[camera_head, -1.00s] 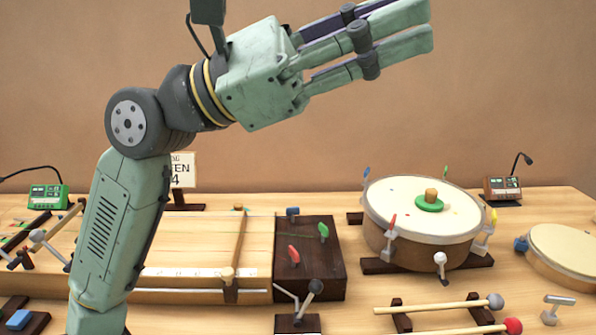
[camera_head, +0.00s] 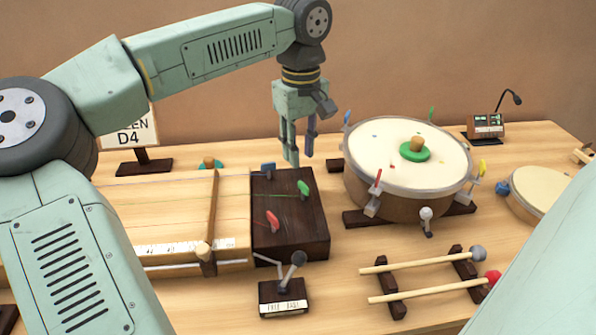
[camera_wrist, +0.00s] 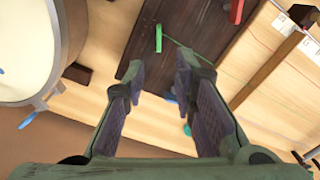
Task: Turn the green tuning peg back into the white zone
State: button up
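The green tuning peg (camera_head: 304,190) stands on the dark wooden block (camera_head: 318,240) at the right end of the stringed board. In the wrist view the green peg (camera_wrist: 158,38) lies beyond the fingertips, slightly left of the gap between them. A string runs from it. My gripper (camera_head: 298,160) hangs pointing down above the back edge of the block, behind the green peg and apart from it. In the wrist view my gripper (camera_wrist: 163,72) is open with nothing between its fingers. I cannot make out a white zone around the peg.
A red peg (camera_head: 273,221) and a blue peg (camera_head: 268,170) share the block. A large drum (camera_head: 362,190) stands close on the right. A small lever stand (camera_head: 284,298) is in front, and two mallets (camera_head: 420,262) lie on a rack at front right.

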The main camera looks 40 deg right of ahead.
aim_at(303, 188)
notch_tip(303, 188, down, 7)
jog(key=shift+f+p, duration=0.2)
jog(key=shift+p, duration=0.35)
jog(key=shift+c, duration=0.2)
grip_shut()
